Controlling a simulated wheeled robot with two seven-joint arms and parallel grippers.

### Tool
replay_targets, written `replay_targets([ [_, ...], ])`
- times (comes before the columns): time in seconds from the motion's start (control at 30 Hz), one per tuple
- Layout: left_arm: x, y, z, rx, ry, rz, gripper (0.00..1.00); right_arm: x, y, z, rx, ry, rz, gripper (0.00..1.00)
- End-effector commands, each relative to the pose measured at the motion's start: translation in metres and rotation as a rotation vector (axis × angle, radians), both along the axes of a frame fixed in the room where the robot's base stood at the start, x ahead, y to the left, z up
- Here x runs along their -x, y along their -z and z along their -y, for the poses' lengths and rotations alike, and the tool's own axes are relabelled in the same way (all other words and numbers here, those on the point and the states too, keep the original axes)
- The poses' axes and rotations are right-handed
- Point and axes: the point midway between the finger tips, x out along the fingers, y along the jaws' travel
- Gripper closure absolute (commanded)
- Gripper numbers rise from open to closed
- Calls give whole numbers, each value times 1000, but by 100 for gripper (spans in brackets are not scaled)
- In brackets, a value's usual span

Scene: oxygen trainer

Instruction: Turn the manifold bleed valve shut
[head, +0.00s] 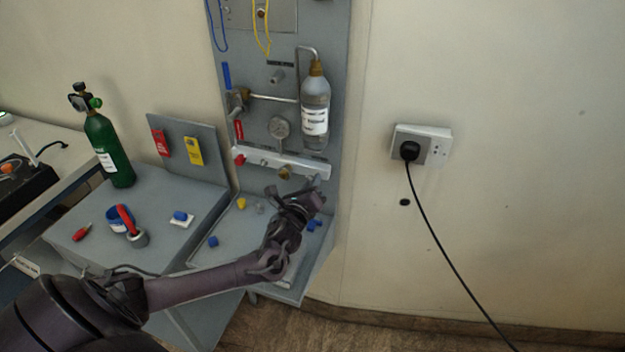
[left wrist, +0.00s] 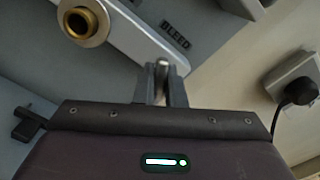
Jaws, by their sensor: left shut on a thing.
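The manifold (head: 280,161) is a pale horizontal bar on the grey upright panel, with a red knob at its left end and a brass fitting below it. In the left wrist view the manifold (left wrist: 140,40) runs diagonally beside a BLEED label (left wrist: 175,36). The bleed valve's small metal lever (left wrist: 162,66) shows at the manifold's end. My left gripper (left wrist: 161,86) is shut on this lever, one dark finger on each side. In the head view my left gripper (head: 312,196) is just below the manifold's right end, and my wrist hides part of the shelf. My right gripper is not in view.
A clear bottle (head: 315,108) and a gauge (head: 279,127) are on the panel above the manifold. Small blue and yellow pieces lie on the shelf below. A green cylinder (head: 109,150) stands on the left bench. A wall socket (head: 421,146) with a black cable is to the right.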

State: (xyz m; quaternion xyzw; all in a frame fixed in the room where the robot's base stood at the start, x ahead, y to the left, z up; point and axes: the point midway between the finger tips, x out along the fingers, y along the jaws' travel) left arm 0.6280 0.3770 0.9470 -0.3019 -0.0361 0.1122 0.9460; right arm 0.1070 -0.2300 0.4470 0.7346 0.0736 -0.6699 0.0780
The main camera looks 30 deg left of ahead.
Motion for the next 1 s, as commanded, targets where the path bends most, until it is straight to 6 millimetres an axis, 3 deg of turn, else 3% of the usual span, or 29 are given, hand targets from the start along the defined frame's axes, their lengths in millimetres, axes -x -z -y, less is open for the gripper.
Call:
replay_targets([
  [0.5, 1, 0, -1, -434, 2, -106, 100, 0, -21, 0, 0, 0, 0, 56],
  [1.0, 1, 2, -2, -610, 2, -150, 100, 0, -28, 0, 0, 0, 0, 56],
])
